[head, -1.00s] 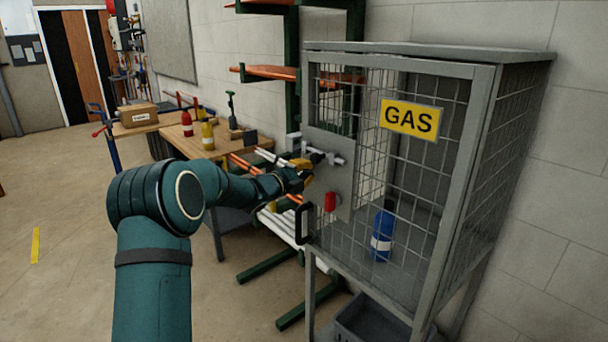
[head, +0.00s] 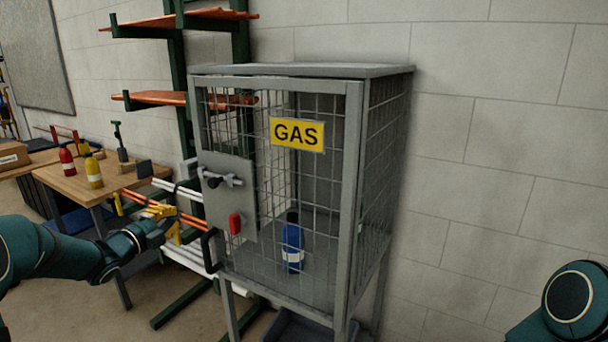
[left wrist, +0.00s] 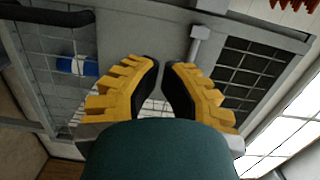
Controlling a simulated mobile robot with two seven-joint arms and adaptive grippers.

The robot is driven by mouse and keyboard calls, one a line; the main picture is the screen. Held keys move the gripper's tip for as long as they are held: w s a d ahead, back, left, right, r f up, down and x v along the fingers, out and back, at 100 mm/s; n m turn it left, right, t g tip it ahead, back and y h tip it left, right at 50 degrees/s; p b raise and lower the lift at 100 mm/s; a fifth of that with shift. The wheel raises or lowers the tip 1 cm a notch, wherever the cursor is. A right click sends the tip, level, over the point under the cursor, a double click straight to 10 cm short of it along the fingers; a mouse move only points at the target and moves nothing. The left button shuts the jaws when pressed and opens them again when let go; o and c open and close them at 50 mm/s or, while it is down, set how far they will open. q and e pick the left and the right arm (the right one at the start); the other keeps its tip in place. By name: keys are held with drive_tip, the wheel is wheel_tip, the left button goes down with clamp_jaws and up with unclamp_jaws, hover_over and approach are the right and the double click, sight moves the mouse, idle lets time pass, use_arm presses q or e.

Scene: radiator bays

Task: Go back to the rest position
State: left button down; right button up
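My left gripper (head: 178,224), with yellow fingers and black pads, is left of the gas cage (head: 350,200), in front of the rack's bars. In the left wrist view its fingertips (left wrist: 162,63) are close together with a thin gap and hold nothing visible; how far open it is cannot be told. The cage's mesh door carries a yellow GAS sign (head: 297,134), a grey plate with a bolt (head: 222,180), a red block (head: 235,223) and a black handle (head: 209,250). The door looks shut. A blue bottle (head: 292,245) stands inside. My right arm shows at lower right; its gripper is out of view.
A wooden bench (head: 105,185) at left bears a red bottle (head: 67,163) and a yellow bottle (head: 93,172). A green rack (head: 178,80) with orange shelves stands behind the cage. A dark crate (head: 300,328) lies below it. Block wall fills the right.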

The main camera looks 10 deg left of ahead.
use_arm(q)
drive_tip(key=s+d+f+n+g+y, duration=0.1)
drive_tip(key=s+d+f+n+g, duration=0.15)
drive_tip(key=d+f+n, duration=0.75)
drive_tip(key=s+d+f+n+g, duration=0.3)
drive_tip(key=d+f, duration=0.5)
drive_tip(key=f, duration=0.7)
drive_tip(key=s+d+f+n+g, duration=0.4)
drive_tip(key=s+d+f+g, duration=0.1)
drive_tip(key=s, duration=0.6)
drive_tip(key=s+d+f+n+g, duration=0.5)
drive_tip(key=s+d+f, duration=0.3)
drive_tip(key=s+d, duration=0.2)
drive_tip(key=shift+s+d+f, duration=0.15)
drive_tip(key=shift+s+f, duration=0.05)
drive_tip(key=shift+s, duration=1)
